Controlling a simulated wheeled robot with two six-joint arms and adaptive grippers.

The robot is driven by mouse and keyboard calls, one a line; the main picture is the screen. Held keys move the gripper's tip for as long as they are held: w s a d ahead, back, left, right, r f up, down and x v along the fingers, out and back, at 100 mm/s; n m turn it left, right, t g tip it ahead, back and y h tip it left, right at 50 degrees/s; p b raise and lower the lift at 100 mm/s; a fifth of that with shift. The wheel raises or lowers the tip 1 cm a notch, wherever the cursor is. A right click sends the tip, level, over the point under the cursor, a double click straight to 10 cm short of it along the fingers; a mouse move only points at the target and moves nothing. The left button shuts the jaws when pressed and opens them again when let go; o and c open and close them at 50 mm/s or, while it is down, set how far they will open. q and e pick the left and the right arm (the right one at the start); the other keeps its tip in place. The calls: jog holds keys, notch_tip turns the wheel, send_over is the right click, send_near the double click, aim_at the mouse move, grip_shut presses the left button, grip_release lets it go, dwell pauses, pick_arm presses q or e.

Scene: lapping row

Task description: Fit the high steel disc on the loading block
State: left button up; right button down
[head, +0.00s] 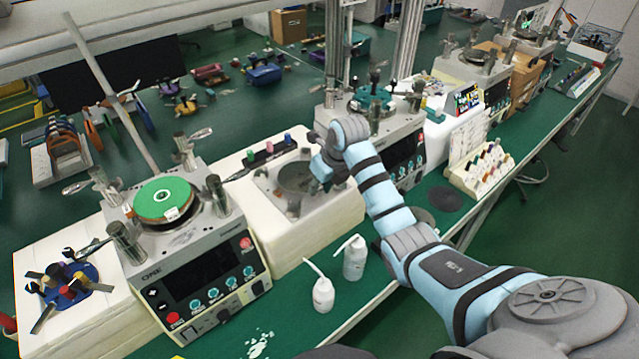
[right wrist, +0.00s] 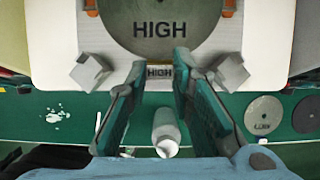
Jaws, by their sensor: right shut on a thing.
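The high steel disc (right wrist: 165,12), grey and marked HIGH, fills the top of the right wrist view; it shows as a dark round in the head view (head: 296,177). It is over the pale loading block (right wrist: 62,50), whose front carries a small HIGH label (right wrist: 159,72). Whether the disc rests flat on the block or is slightly above it I cannot tell. My right gripper (head: 322,172) is at the disc's near edge, its two fingers (right wrist: 160,65) spaced apart and shut on the disc. My left gripper is not in view.
Two white bottles (head: 323,294) (head: 354,258) stand in front of the block. A second grey disc (right wrist: 265,115) lies on the green bench to the right. Lapping machines stand at left (head: 190,250) and right (head: 405,150). A tray of colored-topped tools (head: 490,165) is farther right.

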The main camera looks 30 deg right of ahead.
jog(key=shift+w+p, duration=0.15)
jog(key=shift+p, duration=0.15)
dwell(0.6)
jog(key=shift+f+b, duration=0.8)
jog(key=shift+f, duration=0.3)
jog(key=c, duration=1.3)
grip_release()
jog(key=shift+r, duration=0.1)
jog(key=v, duration=0.7)
jog(key=shift+r, duration=0.25)
jog(key=shift+f, duration=0.1)
